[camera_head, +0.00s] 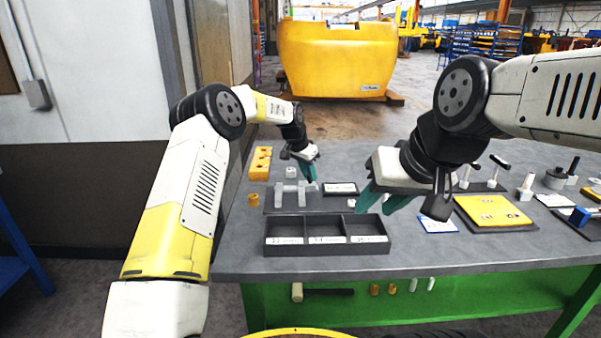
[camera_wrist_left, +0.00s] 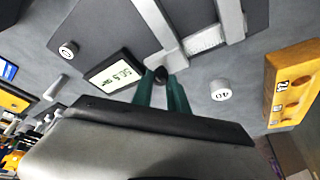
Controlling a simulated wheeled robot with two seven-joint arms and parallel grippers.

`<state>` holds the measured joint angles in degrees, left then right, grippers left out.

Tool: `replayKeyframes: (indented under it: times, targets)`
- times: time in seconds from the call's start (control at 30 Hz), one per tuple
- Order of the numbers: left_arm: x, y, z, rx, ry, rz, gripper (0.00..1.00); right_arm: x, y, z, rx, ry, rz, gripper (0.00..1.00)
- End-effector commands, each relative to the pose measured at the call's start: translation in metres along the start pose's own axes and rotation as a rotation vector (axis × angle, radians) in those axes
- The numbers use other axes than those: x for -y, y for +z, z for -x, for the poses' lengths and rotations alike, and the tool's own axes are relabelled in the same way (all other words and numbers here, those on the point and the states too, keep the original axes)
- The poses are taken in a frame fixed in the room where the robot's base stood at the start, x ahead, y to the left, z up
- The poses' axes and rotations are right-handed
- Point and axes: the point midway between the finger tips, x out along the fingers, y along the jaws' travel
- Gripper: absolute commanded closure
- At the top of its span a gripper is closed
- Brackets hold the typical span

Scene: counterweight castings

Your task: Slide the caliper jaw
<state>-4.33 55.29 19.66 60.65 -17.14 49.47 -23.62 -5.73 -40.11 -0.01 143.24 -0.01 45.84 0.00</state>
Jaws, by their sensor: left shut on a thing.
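The grey caliper (camera_head: 290,193) lies on a dark mat on the table, with its two upright jaws showing. In the left wrist view the caliper's light grey jaw piece (camera_wrist_left: 172,58) carries a small dark knob (camera_wrist_left: 160,75). My left gripper (camera_head: 313,178) is at the caliper's right end; in the left wrist view its teal fingers (camera_wrist_left: 161,94) are shut on the knob. A digital display (camera_head: 341,188) lies beside it; it also shows in the left wrist view (camera_wrist_left: 124,74), its digits upside down. My right gripper (camera_head: 382,199) is open and looks empty above the table, right of the display.
A dark three-compartment tray (camera_head: 326,250) stands at the table's front edge. A yellow block with holes (camera_head: 260,163), a brass cylinder (camera_head: 253,200) and a white cylinder (camera_head: 291,172) stand around the caliper. A yellow plate (camera_head: 492,213) and several tools lie to the right.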

Motion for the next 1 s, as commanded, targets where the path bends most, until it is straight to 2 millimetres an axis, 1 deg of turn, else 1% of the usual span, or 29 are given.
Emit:
replayKeyframes:
  times: [0.17, 0.2, 0.27, 0.3, 0.57, 0.67, 0.77, 1.0]
  targets:
    - [0.0, 0.0, 0.0, 0.0, 0.0, 0.002, 1.0, 0.0, 0.0, 0.0, 0.0, 0.0, 0.0, 0.64]
    - [0.001, 0.0, 0.0, 0.0, 0.0, 0.002, 0.73, 0.0, 0.0, 0.0, 0.0, 0.0, 0.0, 0.64]
    - [0.001, 0.0, 0.0, 0.0, 0.0, 0.002, 0.61, 0.0, 0.0, 0.0, 0.0, 0.0, 0.0, 0.64]
    - [0.001, 0.0, 0.0, 0.0, 0.0, 0.002, 0.59, 0.0, 0.0, 0.0, 0.0, 0.0, 0.0, 0.64]
    - [0.001, 0.001, 0.001, 0.0, 0.0, 0.002, 0.59, 0.0, 0.0, 0.0, 0.0, 0.0, 0.0, 0.64]
    - [0.001, 0.0, 0.006, -0.001, -0.001, 0.002, 0.59, 0.0, 0.0, 0.0, 0.0, 0.0, 0.0, 0.64]
    - [0.002, 0.0, 0.019, -0.003, -0.002, 0.002, 0.59, 0.0, 0.0, 0.0, 0.0, 0.0, 0.0, 0.64]
    - [0.002, 0.0, 0.06, -0.002, -0.002, 0.003, 0.59, 0.0, 0.0, 0.0, 0.0, 0.0, 0.0, 0.64]
